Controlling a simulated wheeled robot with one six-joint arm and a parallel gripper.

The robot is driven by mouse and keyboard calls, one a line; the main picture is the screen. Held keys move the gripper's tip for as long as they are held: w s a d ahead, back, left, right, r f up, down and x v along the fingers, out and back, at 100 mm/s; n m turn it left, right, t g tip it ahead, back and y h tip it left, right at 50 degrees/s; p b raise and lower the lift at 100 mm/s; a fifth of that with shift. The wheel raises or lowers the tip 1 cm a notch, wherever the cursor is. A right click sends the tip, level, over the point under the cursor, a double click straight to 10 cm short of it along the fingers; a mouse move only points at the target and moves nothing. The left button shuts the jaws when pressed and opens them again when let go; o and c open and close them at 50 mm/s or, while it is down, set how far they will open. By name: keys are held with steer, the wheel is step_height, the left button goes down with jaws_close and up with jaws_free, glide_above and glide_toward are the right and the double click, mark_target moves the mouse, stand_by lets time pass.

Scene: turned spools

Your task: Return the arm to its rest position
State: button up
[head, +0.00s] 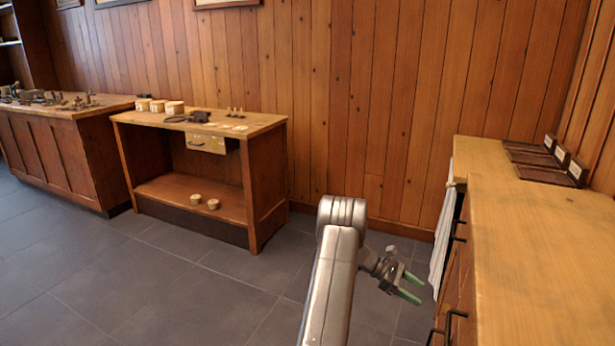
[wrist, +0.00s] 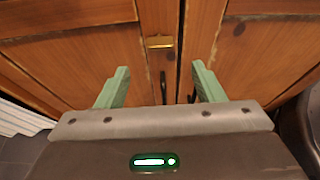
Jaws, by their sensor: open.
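My gripper (head: 411,287) is in the head view, low in front of the right-hand counter's cabinet side, with its green fingers apart and nothing between them. My grey arm rises from the bottom of the head view and bends toward the right. In the wrist view my gripper (wrist: 161,88) shows two green fingers spread wide and empty. Wooden cabinet doors (wrist: 80,60) with a brass latch (wrist: 158,42) and dark handles lie beyond the fingers. I cannot tell whether the fingertips touch the doors.
A wooden counter (head: 535,260) fills the right side, with dark trays (head: 540,160) at its back and a white cloth (head: 442,240) hanging at its end. A workbench (head: 265,124) with spools and tools stands at left. Grey floor (head: 190,290) is clear between them.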

steer(key=b+x, duration=0.1)
steer(key=x, duration=0.8)
steer(key=shift+s+d+f, duration=0.15)
steer(key=shift+d+f, duration=0.05)
steer(key=shift+d, duration=0.05)
steer(key=shift+a+r, duration=0.1)
steer(key=shift+r, duration=0.05)
